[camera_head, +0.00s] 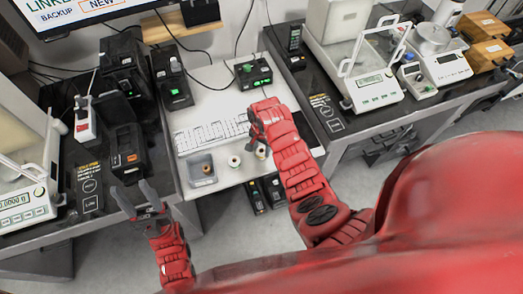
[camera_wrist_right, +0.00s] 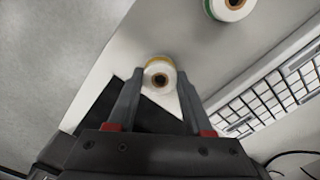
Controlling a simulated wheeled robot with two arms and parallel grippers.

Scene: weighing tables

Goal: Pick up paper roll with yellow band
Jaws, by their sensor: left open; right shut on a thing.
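The paper roll with the yellow band (camera_wrist_right: 159,74) is between the two fingertips of my right gripper (camera_wrist_right: 160,76) in the wrist view. Both fingers touch its sides and are shut on it. In the head view, a roll (camera_head: 261,152) shows just below my right gripper (camera_head: 257,140), near the front edge of the white table; its band is too small to make out. I cannot tell whether it is clear of the tabletop. My left gripper (camera_head: 136,192) is open and empty, in front of the left dark table.
A second roll (camera_wrist_right: 230,7), with a green band, stands close by; it also shows in the head view (camera_head: 234,161). The keyboard (camera_head: 212,135) lies behind. Scales stand on both side tables.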

